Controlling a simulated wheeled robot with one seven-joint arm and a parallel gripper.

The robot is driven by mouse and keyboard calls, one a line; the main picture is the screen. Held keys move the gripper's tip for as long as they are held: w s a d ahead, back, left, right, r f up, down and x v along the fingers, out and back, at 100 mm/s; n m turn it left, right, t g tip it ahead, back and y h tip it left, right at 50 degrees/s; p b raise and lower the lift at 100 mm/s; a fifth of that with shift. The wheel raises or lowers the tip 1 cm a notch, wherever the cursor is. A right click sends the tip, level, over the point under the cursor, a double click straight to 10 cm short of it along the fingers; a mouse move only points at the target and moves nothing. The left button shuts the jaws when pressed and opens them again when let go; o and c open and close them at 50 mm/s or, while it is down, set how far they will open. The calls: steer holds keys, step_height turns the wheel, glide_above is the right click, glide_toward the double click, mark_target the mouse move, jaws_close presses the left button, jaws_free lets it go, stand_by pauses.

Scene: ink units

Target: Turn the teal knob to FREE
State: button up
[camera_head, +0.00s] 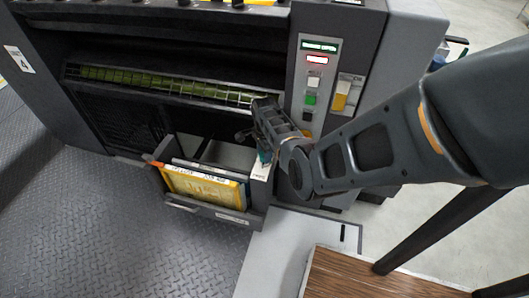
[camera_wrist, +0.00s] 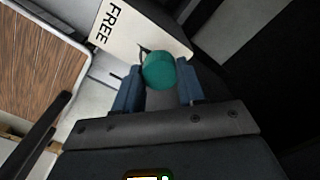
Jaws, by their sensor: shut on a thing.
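The teal knob (camera_wrist: 160,70) sits between the two blue-grey fingers of my gripper (camera_wrist: 158,88) in the wrist view. The fingers are shut on its sides. A white label plate (camera_wrist: 137,36) lies beyond the knob, with the word FREE at its upper left end. A dark mark shows on the plate beside the knob; the rest of the plate is hidden by the knob and fingers. In the head view a bit of the teal knob (camera_head: 265,155) shows below my wrist, at the right end of the open drawer. I cannot tell exactly where the knob points.
The open drawer (camera_head: 223,214) holds a yellow panel (camera_head: 203,187). A control column (camera_head: 312,80) with a lit red display and a green button stands behind my arm. A wooden top (camera_head: 365,277) lies at the front right. Patterned metal floor is clear at left.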

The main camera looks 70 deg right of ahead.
stand_by(0.5)
steer(key=o, duration=1.1)
steer(key=shift+r+p, duration=1.1)
steer(key=shift+r, duration=2.85)
